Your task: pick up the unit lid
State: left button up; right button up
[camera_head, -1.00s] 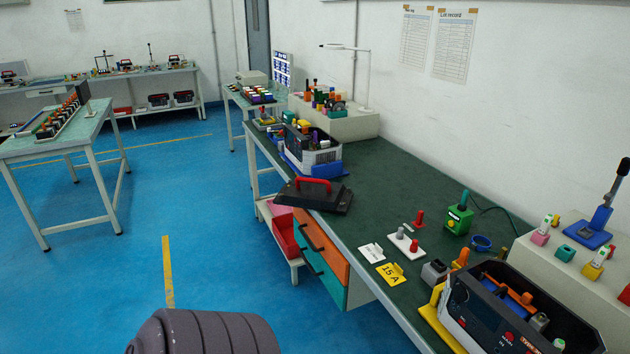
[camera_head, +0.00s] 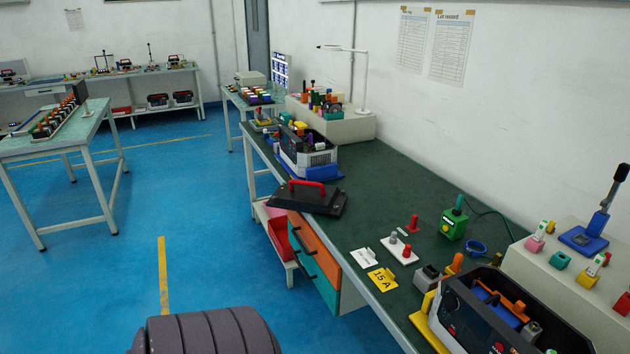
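The unit lid (camera_head: 324,200), a dark flat cover with a red handle (camera_head: 308,184), lies on the green workbench (camera_head: 390,180) near its left edge, in front of an open unit (camera_head: 306,152) on a blue base. Neither of my grippers shows in the head view. Only a dark ribbed part of my own body is seen at the bottom edge.
A second open unit (camera_head: 462,318) stands on a yellow base at the front right. A white card, a yellow "15 A" card (camera_head: 382,278) and a green box (camera_head: 453,222) lie between. Drawers (camera_head: 315,255) sit under the bench. Blue floor (camera_head: 190,225) is clear on the left.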

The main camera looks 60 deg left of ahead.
aim_at(310, 198)
jog(key=i+u, duration=0.1)
jog(key=u, duration=0.3)
jog(key=i+u, duration=0.15)
jog(key=u, duration=0.2)
jog(key=i+l+u, duration=0.1)
jog(key=u, duration=0.3)
